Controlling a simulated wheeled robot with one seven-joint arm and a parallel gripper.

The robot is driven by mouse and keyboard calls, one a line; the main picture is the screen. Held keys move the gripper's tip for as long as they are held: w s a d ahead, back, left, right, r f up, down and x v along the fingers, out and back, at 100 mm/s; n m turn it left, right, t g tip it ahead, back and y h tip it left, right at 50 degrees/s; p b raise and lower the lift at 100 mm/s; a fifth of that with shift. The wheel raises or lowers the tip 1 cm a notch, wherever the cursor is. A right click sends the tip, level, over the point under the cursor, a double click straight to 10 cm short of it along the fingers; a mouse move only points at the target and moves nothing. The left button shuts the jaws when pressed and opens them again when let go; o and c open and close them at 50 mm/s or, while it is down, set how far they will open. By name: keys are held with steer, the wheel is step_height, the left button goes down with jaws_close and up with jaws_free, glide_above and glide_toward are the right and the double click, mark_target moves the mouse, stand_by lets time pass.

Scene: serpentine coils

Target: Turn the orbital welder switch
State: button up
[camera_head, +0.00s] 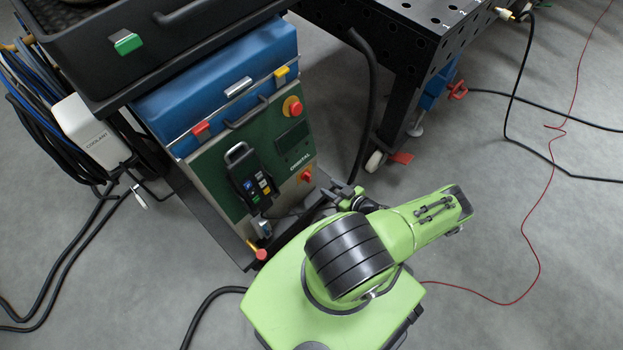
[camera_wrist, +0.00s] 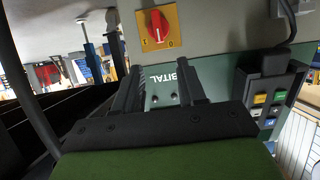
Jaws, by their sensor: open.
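The orbital welder (camera_head: 236,158) is a cabinet with a green front panel marked ORBITAL, standing on a dark cart. Its red rotary switch (camera_head: 306,174) sits on a yellow plate at the lower right of the panel. The switch also shows in the wrist view (camera_wrist: 158,22), at the top, upside down, with markings at the plate's corners and a pale line on the knob. My gripper (camera_wrist: 160,82) is open and empty, its two dark fingers apart and pointing at the panel below the switch in that picture. In the head view my gripper is small and dark beside the panel, its fingertips unclear.
A red emergency-stop button (camera_head: 292,106) is higher on the panel. A black handheld pendant (camera_head: 250,178) hangs to the left of the switch. A black perforated table (camera_head: 410,40) stands behind at right. Hoses and cables lie on the floor; the right floor is mostly open.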

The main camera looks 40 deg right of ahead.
mark_target(310, 176)
steer(key=b+x, duration=0.3)
steer(key=x, duration=0.6)
steer(key=shift+w+a+f, duration=0.1)
steer(key=shift+w+f, duration=0.15)
steer(key=shift+w, duration=0.1)
jaws_close()
